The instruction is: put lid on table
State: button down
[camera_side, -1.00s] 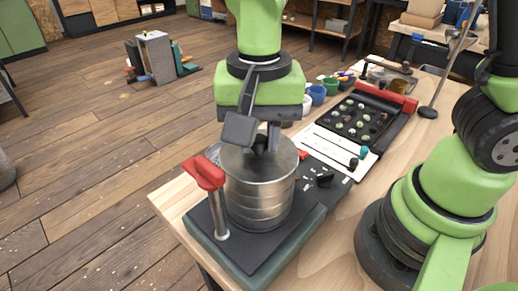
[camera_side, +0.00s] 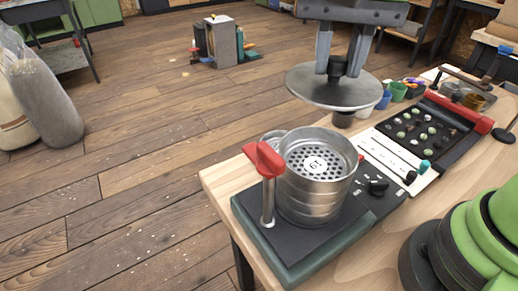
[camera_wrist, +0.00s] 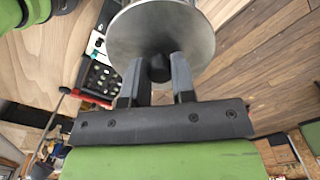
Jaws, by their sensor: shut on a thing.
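The lid (camera_side: 318,91) is a round grey metal disc with a dark knob. My gripper (camera_side: 338,68) is shut on the knob and holds the lid level in the air, above and a little to the right of the pot. In the wrist view the lid (camera_wrist: 150,28) fills the top centre, with the fingers of my gripper (camera_wrist: 158,72) on either side of its knob. The steel pot (camera_side: 308,200) stands open on a dark base, showing a perforated disc inside. The wooden table (camera_side: 400,215) holds the base.
A red-topped lever (camera_side: 265,160) stands at the pot's left. A control panel (camera_side: 375,187), a white slider strip (camera_side: 397,158) and a bean tray (camera_side: 425,125) lie to the right. Small cups (camera_side: 397,91) stand behind. Bare wood shows at the table's front right.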

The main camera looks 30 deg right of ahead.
jog(key=w+d+f+n, duration=0.3)
jog(key=w+d+f, duration=0.15)
jog(key=d, duration=0.35)
jog(key=w+d+f+n, duration=0.3)
jog(key=w+d+n, duration=0.15)
jog(key=d, duration=0.35)
jog(key=w+a+f+m, duration=0.2)
jog(key=a+f+m, duration=0.1)
jog(key=a, duration=0.4)
jog(key=w+a+f+m, duration=0.2)
jog(key=a+f, duration=0.1)
jog(key=a, duration=0.4)
jog(key=w+a+f+m, duration=0.3)
jog(key=a+f, duration=0.1)
jog(key=a, duration=0.3)
jog(key=f, duration=0.5)
jog(key=shift+s+a+f, duration=0.1)
jog(key=shift+s+a, duration=0.15)
jog(key=shift+a, duration=0.05)
jog(key=shift+f, duration=2.2)
